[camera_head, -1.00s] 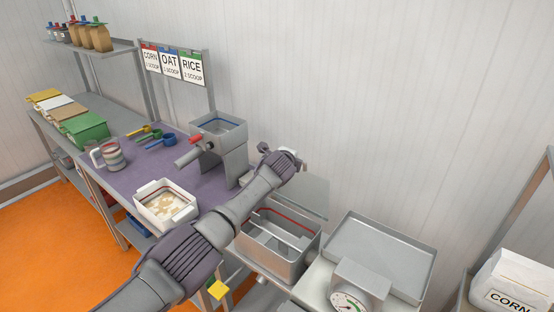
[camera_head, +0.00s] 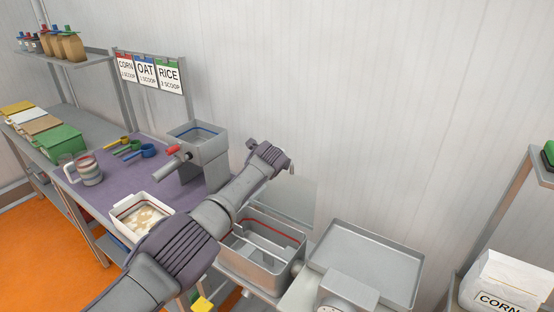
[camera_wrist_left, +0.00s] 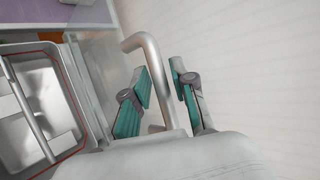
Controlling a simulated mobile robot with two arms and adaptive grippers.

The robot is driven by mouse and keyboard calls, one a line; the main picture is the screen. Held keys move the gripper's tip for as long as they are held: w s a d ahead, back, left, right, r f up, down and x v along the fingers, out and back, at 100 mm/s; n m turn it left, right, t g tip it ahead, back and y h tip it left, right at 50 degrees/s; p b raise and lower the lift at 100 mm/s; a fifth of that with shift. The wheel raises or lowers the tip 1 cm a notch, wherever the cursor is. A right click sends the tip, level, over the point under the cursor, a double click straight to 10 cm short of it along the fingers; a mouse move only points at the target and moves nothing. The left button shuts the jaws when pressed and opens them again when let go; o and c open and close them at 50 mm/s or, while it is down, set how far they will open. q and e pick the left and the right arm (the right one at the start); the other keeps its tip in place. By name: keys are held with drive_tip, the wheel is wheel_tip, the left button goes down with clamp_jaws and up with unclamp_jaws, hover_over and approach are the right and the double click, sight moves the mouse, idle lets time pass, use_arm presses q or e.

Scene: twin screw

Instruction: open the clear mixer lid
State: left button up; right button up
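The mixer (camera_head: 262,262) is an open metal basin with a red rim line and bars inside, right of the purple table. Its clear lid (camera_head: 292,200) stands raised at the basin's back edge, near the wall. In the left wrist view the clear lid (camera_wrist_left: 98,65) is a see-through panel beside the basin (camera_wrist_left: 40,100). A grey bar handle (camera_wrist_left: 158,82) stands off it. My left gripper (camera_head: 283,160) is above the lid. In the wrist view its teal-padded fingers (camera_wrist_left: 162,88) are apart on either side of the handle, with a gap showing. My right gripper is out of view.
A metal hopper (camera_head: 200,140) stands on the purple table (camera_head: 115,185), left of my arm. A scale with a metal tray (camera_head: 365,262) is right of the mixer. The wall is close behind the lid.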

use_arm(q)
drive_tip(key=shift+o, duration=0.4)
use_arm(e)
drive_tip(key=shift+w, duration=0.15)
use_arm(q)
drive_tip(key=v, duration=1.2)
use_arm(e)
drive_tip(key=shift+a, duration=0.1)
